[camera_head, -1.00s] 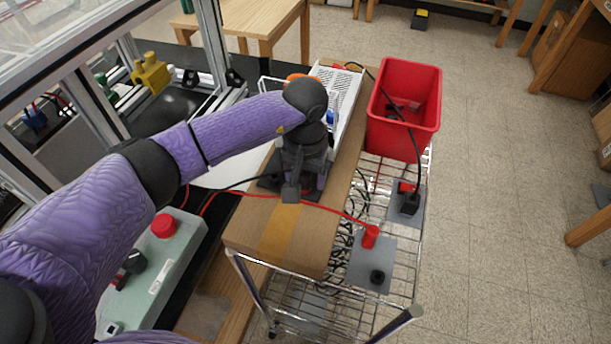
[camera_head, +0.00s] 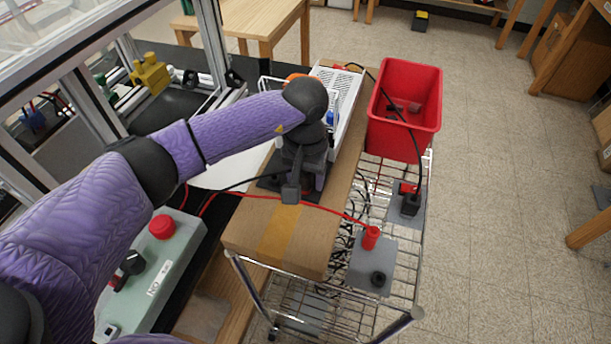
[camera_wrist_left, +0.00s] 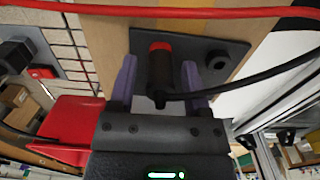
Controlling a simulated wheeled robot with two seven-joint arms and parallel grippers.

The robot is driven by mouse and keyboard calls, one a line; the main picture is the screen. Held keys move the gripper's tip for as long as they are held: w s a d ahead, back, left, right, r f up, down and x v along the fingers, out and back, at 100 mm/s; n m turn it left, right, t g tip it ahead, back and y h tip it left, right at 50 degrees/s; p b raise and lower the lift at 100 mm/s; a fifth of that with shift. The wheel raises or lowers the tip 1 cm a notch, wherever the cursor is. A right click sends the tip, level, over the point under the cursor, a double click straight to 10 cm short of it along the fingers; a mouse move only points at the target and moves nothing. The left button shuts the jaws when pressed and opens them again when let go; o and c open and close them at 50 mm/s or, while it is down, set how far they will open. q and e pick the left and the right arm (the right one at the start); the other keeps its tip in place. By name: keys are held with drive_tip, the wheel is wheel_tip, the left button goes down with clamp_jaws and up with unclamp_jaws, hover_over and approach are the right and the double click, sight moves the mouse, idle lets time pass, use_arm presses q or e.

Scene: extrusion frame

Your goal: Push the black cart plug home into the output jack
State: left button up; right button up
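My left gripper (camera_head: 303,187) points down over a dark plate (camera_head: 270,183) on the cardboard box. In the left wrist view, the fingers (camera_wrist_left: 158,82) stand on either side of a black plug (camera_wrist_left: 160,78), with narrow gaps visible. The plug's black cable runs off to the right. A red collar (camera_wrist_left: 160,46) shows at the plug's far end, so it appears lined up with a red jack; I cannot tell how deeply it sits. A black jack (camera_wrist_left: 217,60) is beside it on the same plate, empty. My right gripper is not in view.
A wire cart (camera_head: 345,310) carries a grey plate with a red plug (camera_head: 370,237) and a black jack (camera_head: 379,279). Another plate holds a black plug (camera_head: 410,204). A red bin (camera_head: 405,140) stands behind. A red cable (camera_head: 270,197) crosses the cardboard box (camera_head: 270,232).

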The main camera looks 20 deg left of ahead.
use_arm(q)
clamp_jaws()
idle(0.4)
idle(0.9)
drive_tip(key=shift+r+p, duration=1.6)
drive_tip(key=shift+r, duration=1.4)
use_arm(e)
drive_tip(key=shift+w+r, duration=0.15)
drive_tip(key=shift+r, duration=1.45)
